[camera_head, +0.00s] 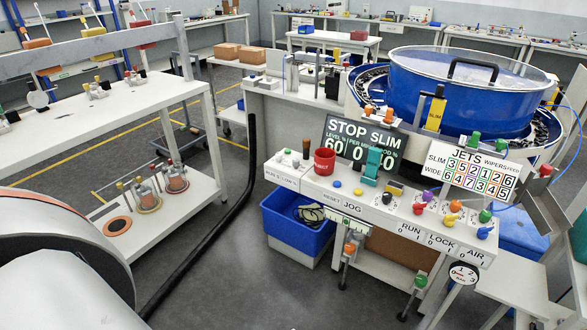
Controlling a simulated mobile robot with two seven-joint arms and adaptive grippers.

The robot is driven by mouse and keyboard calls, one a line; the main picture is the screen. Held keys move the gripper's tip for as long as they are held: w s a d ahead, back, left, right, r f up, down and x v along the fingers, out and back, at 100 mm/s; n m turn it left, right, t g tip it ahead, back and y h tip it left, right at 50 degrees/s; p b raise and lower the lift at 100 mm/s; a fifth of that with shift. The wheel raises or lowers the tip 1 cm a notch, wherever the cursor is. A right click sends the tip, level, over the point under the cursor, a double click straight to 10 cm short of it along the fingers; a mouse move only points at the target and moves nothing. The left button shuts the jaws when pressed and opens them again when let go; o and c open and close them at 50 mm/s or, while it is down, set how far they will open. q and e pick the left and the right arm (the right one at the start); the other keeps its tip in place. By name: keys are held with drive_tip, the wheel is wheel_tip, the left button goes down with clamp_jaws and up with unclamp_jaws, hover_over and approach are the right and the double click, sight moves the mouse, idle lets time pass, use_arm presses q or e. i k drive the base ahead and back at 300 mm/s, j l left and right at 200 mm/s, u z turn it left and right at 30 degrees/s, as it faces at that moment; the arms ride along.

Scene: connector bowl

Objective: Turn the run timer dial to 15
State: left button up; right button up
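A small round white dial (464,273) with dark figures sits at the front right corner of the connector bowl's control bench (400,225). Its figures are too small to read surely, and I cannot tell whether it is the run timer dial or where it is set. Nearby on the bench top are coloured knobs above the labels RUN (409,232), LOCK (443,244) and AIR (474,256). A dark display (362,143) reads STOP SLIM with large digits. Neither of my grippers is in view.
The blue bowl (450,95) with a clear lid stands behind the panel. A blue bin (290,232) is on the floor below. Small levers (415,287) hang from the front. A white bench (100,130) is at left; floor lies between.

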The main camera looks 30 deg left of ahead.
sight(278, 155)
drive_tip(key=j, duration=0.5)
drive_tip(key=i+j+u, duration=0.1)
drive_tip(key=j, duration=0.4)
drive_tip(key=j+u, duration=0.1)
drive_tip(key=j, duration=0.4)
drive_tip(key=i+j, duration=0.15)
drive_tip(key=j, duration=0.35)
drive_tip(key=i+j+u, duration=0.1)
drive_tip(key=j, duration=0.35)
